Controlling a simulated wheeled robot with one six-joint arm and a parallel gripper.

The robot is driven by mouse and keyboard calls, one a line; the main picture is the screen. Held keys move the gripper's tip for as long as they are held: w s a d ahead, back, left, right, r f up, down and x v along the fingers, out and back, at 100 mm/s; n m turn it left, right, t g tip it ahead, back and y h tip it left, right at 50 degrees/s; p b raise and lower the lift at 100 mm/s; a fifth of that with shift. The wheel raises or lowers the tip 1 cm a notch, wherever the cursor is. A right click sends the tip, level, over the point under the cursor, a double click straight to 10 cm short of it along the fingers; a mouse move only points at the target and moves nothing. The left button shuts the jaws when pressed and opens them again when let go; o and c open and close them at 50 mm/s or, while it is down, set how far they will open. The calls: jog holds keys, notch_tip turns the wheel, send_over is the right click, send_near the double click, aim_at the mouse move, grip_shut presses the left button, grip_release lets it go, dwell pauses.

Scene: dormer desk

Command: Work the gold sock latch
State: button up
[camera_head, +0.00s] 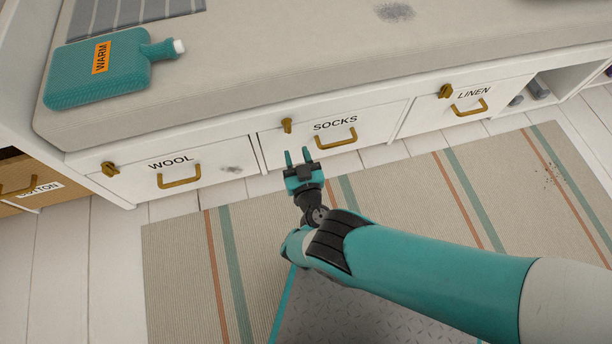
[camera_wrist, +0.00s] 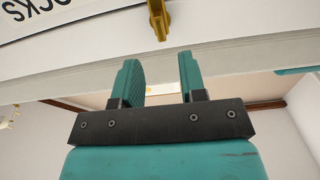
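The gold sock latch (camera_head: 287,126) is a small gold turn-piece near the top left of the white drawer front labelled SOCKS (camera_head: 336,125). It also shows in the wrist view (camera_wrist: 158,18), at the top centre beyond the fingertips. My gripper (camera_head: 297,157) is in front of the SOCKS drawer, below the latch in the picture. Its two teal fingers (camera_wrist: 160,75) are apart with nothing between them, and they do not appear to touch the latch. The gold handle (camera_head: 337,140) of the same drawer is to the right of the latch.
The WOOL drawer (camera_head: 160,178) with its own gold latch (camera_head: 110,169) is to the left, and the LINEN drawer (camera_head: 468,104) to the right. A teal hot-water bottle (camera_head: 97,75) lies on the cushion (camera_head: 250,70) above. A striped rug (camera_head: 400,195) covers the floor in front.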

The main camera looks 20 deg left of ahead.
jog(key=p+v, duration=0.6)
jog(key=v, duration=0.3)
